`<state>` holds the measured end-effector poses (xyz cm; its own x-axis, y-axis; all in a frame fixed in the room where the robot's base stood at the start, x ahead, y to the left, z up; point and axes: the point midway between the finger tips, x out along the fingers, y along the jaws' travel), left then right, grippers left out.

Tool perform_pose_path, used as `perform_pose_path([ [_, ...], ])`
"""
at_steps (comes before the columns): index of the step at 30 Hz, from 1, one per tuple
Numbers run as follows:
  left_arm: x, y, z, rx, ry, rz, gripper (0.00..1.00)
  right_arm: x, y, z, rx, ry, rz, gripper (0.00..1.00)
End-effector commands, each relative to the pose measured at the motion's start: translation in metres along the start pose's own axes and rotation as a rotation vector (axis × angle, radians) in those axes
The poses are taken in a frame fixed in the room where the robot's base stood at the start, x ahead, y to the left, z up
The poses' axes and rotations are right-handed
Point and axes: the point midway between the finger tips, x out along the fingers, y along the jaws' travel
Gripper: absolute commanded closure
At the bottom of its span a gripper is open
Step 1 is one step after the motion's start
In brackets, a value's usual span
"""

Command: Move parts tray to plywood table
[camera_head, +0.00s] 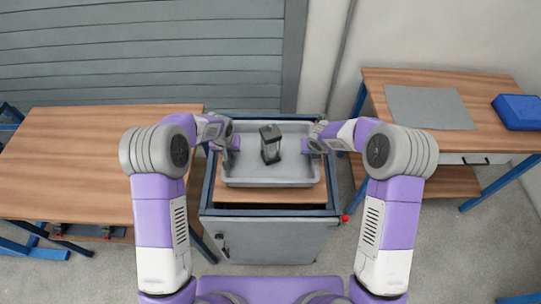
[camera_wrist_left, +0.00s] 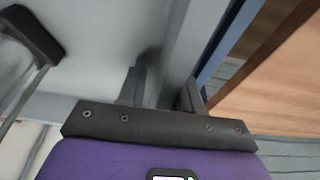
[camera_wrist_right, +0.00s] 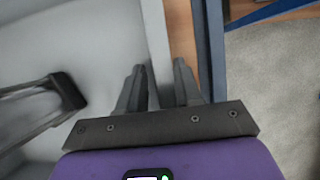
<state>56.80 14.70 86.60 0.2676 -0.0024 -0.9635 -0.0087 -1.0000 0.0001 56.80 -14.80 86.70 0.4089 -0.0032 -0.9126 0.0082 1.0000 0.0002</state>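The grey parts tray (camera_head: 240,182) is over the wood top of a blue-grey cabinet in the middle of the head view. A dark block-like part (camera_head: 270,145) stands in it. My left gripper (camera_head: 232,145) is at the tray's left wall; in the left wrist view its fingers (camera_wrist_left: 165,92) flank the wall closely. My right gripper (camera_head: 310,145) is at the right wall; in the right wrist view its fingers (camera_wrist_right: 160,85) flank that wall. Both look shut on the tray. Whether the tray rests on the cabinet or is slightly raised is unclear.
A wood-topped table (camera_head: 75,155) stands left, its visible top bare. Another wood-topped bench (camera_head: 385,80) stands right, with a grey mat (camera_head: 430,107) and a blue bin (camera_head: 518,112). The cabinet (camera_head: 270,240) has a red knob at its right. A slatted shutter is behind.

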Motion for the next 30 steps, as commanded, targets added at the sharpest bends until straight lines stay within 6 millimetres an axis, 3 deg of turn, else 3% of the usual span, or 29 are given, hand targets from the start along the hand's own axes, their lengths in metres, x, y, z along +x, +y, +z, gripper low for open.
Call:
perform_pose_path([
  [3, -0.0002, -0.0001, -0.0001, 0.000, 0.000, 0.000, 0.69, -0.0002, -0.0001, 0.0000, 0.000, 0.000, 0.000, 0.69],
  [9, -0.0003, -0.0001, -0.0001, 0.000, 0.000, 0.000, 1.00, -0.0004, -0.0001, -0.0001, 0.000, 0.000, 0.000, 1.00],
  [30, -0.0068, 0.0002, -0.0031, 0.000, 0.004, 0.001, 1.00, -0.0064, 0.0003, 0.0037, 0.000, -0.003, 0.001, 1.00],
])
